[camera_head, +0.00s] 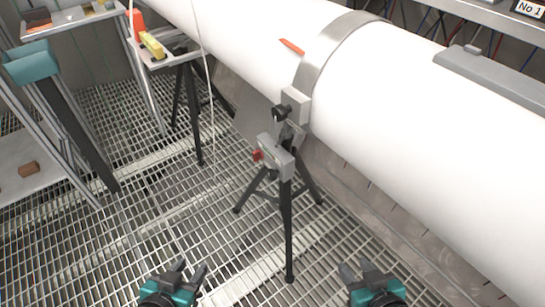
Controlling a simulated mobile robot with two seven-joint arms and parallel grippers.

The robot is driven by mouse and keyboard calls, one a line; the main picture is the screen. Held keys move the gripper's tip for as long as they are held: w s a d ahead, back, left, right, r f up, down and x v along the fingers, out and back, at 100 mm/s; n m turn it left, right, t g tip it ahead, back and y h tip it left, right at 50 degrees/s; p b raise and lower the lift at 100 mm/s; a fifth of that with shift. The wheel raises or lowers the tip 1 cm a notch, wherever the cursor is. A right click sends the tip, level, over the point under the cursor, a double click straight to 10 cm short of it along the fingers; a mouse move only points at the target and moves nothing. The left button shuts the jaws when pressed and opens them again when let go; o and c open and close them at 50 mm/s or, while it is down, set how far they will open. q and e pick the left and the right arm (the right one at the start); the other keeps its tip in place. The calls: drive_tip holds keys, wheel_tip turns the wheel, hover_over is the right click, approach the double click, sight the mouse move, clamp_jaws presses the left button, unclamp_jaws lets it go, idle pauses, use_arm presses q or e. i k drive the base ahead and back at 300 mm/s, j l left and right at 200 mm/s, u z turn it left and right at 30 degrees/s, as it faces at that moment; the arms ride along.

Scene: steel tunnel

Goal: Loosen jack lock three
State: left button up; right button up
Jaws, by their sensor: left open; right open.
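A black tripod jack (287,210) stands on the grated floor under the large white pipe (420,130). Its grey head block (276,154) carries a small red knob (257,155) on its left side. A black knob (281,112) sits higher up, by the grey clamp band (325,62) around the pipe. No number is readable on the jack. My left gripper (191,271) is open and empty at the bottom of the view, left of and nearer than the jack. My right gripper (356,272) is open and empty at the bottom, right of the jack. Both are apart from it.
Another black stand (187,105) with a small tray (166,57) holding a yellow item (152,45) is behind left. A metal shelf frame with a brown block (29,169) stands at the left. A "No 1" sign (528,8) is at top right. Grating between is clear.

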sight(257, 154)
drive_tip(key=i+j+z, duration=0.1)
drive_tip(key=z, duration=0.5)
drive_tip(key=i+j+z, duration=0.1)
drive_tip(key=j+z, duration=0.15)
drive_tip(key=j, duration=0.2)
drive_tip(key=j+z, duration=0.2)
drive_tip(key=j, duration=0.3)
drive_tip(key=i+j+z, duration=0.1)
drive_tip(key=j, duration=0.35)
drive_tip(key=j+z, duration=0.1)
drive_tip(key=j, duration=0.4)
drive_tip(key=i+j, duration=0.1)
drive_tip(key=j, duration=2.05)
drive_tip(key=i+z, duration=0.05)
drive_tip(key=i, duration=0.05)
